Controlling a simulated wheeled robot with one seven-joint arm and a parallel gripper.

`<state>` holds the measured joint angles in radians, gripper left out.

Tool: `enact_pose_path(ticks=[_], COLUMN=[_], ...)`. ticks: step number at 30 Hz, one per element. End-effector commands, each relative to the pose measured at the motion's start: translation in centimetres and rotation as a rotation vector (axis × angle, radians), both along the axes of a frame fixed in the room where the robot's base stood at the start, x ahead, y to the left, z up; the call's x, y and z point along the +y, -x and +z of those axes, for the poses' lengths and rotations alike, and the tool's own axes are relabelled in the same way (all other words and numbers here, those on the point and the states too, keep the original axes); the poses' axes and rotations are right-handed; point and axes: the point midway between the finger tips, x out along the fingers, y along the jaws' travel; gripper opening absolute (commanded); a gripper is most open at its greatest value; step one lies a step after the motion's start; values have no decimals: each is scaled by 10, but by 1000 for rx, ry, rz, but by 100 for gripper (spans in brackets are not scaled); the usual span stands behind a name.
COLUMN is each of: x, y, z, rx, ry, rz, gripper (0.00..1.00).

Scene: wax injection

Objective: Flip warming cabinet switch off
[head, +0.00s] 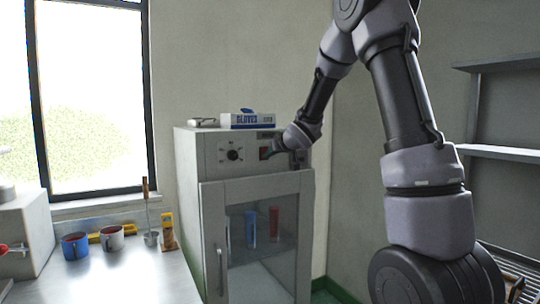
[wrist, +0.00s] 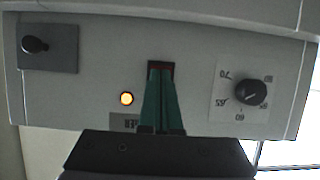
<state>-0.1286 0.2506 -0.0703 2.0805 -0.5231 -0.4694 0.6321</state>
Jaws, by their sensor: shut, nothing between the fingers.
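The grey warming cabinet (head: 189,160) stands against the back wall, its glass door shut. My gripper (head: 272,152) reaches in from the right at the switch. A round amber lamp (wrist: 127,98) glows beside the fingers. The dial (wrist: 250,92) also shows there.
A glove box (head: 250,121) lies on top of the cabinet. Blue (head: 251,227) and red (head: 274,224) cylinders stand behind the glass. The bench (head: 130,275) at left holds two mugs and tools. A wall shelf (head: 505,152) is at right. A black knob on a plate (wrist: 62,48) shares the panel.

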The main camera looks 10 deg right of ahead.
Motion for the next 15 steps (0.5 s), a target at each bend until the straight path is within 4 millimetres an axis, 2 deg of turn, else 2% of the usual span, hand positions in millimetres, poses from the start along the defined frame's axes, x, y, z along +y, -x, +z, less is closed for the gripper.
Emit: enact_pose_path(ticks=[4,15], x=[0,1], y=[-4,-4], z=[-5,-1], rx=[2,0], ry=[1,0], rz=[-1,0], gripper=[0,0])
